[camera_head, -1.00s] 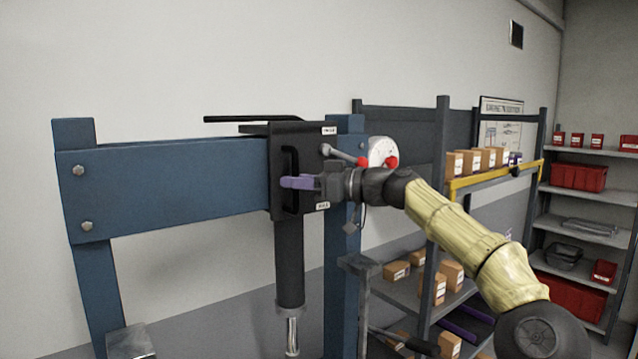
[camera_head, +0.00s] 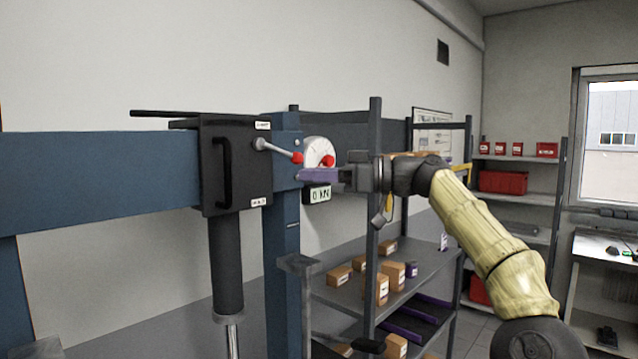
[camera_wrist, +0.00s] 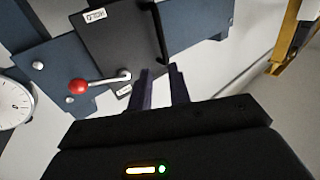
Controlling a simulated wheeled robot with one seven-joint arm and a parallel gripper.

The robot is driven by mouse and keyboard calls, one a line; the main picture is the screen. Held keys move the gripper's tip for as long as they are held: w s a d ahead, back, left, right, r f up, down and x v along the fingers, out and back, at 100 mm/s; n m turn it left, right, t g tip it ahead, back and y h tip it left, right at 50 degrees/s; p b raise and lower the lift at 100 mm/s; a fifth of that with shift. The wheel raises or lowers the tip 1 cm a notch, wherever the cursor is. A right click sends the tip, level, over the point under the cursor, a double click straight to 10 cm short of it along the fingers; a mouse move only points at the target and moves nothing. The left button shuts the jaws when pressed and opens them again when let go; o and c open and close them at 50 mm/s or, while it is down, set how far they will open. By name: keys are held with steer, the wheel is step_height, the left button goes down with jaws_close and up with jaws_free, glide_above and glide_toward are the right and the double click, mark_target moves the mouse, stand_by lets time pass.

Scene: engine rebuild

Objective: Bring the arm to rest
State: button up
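My gripper (camera_head: 304,175) is held out in the air in the head view, in front of the blue press frame's right post (camera_head: 281,215). Its two purple fingers also show in the wrist view (camera_wrist: 162,88), a small gap between them and nothing held. My arm, with a tan sleeve, reaches in from the lower right. The black press head (camera_head: 236,165), with a dark handle and a cylinder below, is left of my gripper. The red-knobbed lever (camera_head: 276,150) points to the right, just above my fingers; it shows in the wrist view (camera_wrist: 100,81) too.
A white dial gauge (camera_head: 318,148) and a "0 KN" display (camera_head: 318,195) are close behind my gripper. A grey shelf rack (camera_head: 345,292) with several boxes stands behind my arm. Shelves with red bins (camera_head: 503,182) and a window (camera_head: 610,135) are farther right.

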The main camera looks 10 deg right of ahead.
steer(key=shift+d, duration=0.3)
steer(key=shift+a, duration=0.1)
